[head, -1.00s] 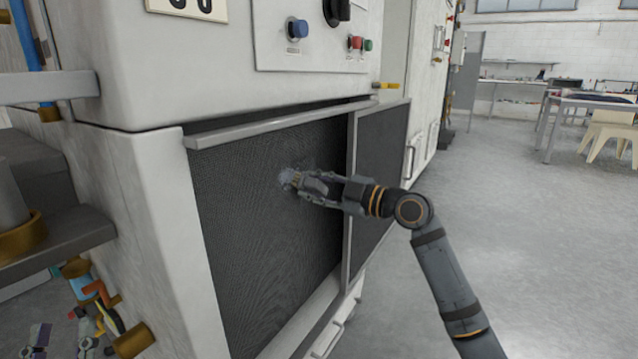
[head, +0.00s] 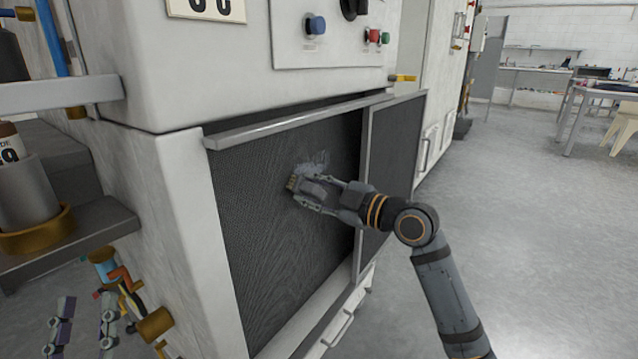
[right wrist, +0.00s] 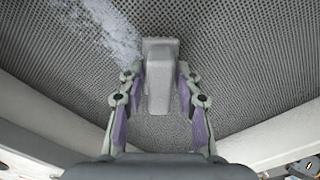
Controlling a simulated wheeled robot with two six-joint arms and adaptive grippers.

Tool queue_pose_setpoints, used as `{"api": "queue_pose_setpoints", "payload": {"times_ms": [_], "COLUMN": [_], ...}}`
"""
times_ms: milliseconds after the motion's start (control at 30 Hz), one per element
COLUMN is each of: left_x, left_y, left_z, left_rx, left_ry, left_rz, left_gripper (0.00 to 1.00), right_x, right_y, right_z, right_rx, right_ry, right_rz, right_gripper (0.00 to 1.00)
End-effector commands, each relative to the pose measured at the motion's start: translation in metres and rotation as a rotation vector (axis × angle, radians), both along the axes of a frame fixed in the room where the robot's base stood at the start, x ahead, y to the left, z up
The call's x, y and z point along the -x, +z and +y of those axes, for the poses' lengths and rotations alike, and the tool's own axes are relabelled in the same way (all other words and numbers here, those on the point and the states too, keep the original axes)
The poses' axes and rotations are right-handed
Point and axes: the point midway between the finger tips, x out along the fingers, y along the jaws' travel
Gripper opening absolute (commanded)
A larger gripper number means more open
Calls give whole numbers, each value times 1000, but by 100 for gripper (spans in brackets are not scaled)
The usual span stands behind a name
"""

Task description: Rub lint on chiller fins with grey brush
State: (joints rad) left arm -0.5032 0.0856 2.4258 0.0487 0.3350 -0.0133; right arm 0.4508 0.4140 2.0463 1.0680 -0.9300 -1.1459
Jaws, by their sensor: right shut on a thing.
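A dark fin panel (head: 270,245), the chiller fins, is set in the front of the white machine. A pale, fuzzy lint patch (head: 314,161) clings to its upper middle; it also shows at the upper left in the right wrist view (right wrist: 90,30). My right gripper (head: 303,192) is shut on the grey brush (right wrist: 160,80), whose head (head: 293,184) is at the fins just below and left of the lint. I cannot tell whether the bristles touch. My left gripper (head: 84,325) is open and empty at the lower left, beside the machine.
A hinged mesh door (head: 393,165) stands open right of the fins. A metal ledge (head: 300,120) runs above them. A grey shelf (head: 75,232) with a bottle and brass-coloured fittings is at the left. The floor at right is clear.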

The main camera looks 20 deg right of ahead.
Motion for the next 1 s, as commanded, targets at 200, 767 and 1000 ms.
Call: {"api": "queue_pose_setpoints", "payload": {"times_ms": [200, 767, 1000], "left_x": [0, 0, 0], "left_y": [2, 10, 6], "left_z": [0, 0, 0], "left_rx": [0, 0, 0], "left_ry": [0, 0, 0], "left_rz": [0, 0, 0], "left_gripper": [40, 40, 40], "right_x": [4, -4, -17], "right_y": [0, 14, 15], "right_z": [5, -7, -22], "right_rx": [-1, 2, 1], "right_ry": [1, -2, -2], "right_rz": [0, 1, 0], "right_gripper": [4, 4, 4]}}
